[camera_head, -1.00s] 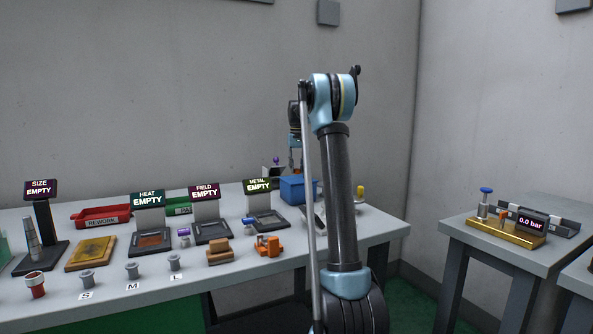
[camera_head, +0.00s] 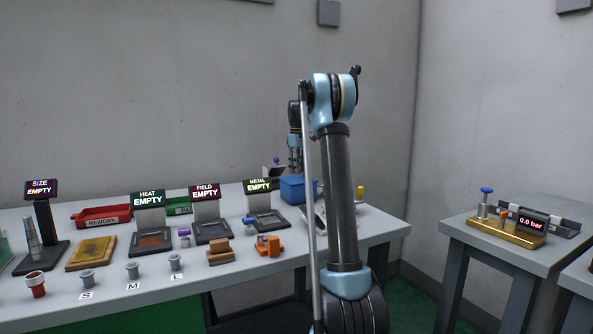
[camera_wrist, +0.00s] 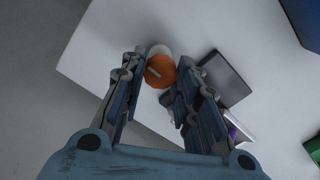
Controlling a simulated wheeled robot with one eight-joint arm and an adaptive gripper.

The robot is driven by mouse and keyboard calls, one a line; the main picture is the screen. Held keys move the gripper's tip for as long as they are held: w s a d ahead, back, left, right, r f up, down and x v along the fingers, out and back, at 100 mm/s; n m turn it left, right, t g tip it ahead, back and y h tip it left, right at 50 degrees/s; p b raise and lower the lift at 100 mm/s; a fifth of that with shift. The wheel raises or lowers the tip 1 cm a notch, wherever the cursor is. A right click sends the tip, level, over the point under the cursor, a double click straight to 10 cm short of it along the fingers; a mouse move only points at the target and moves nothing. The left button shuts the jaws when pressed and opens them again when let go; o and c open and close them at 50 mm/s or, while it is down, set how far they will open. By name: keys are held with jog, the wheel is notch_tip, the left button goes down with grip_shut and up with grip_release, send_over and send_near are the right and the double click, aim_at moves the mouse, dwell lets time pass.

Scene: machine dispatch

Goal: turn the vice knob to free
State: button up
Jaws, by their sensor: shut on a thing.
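In the wrist view the round orange knob (camera_wrist: 159,71) with a pale pointer bar sits between the fingertips of my gripper (camera_wrist: 158,80). My gripper is shut on it. In the head view my gripper (camera_head: 295,162) is at the far side of the bench, partly behind my own arm. The knob cannot be made out there.
A blue bin (camera_head: 294,190) stands by my gripper in the head view and fills the upper right corner of the wrist view (camera_wrist: 305,20). Several display stands, trays and small parts fill the bench to the left. A side table (camera_head: 510,255) with a brass fixture stands right.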

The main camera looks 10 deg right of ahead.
jog(key=shift+n, duration=0.6)
jog(key=o, duration=1.1)
jog(key=shift+w, duration=0.1)
jog(key=shift+c, duration=0.2)
jog(key=shift+r, duration=0.1)
notch_tip(320, 180, up, 12)
jog(key=shift+f, duration=0.2)
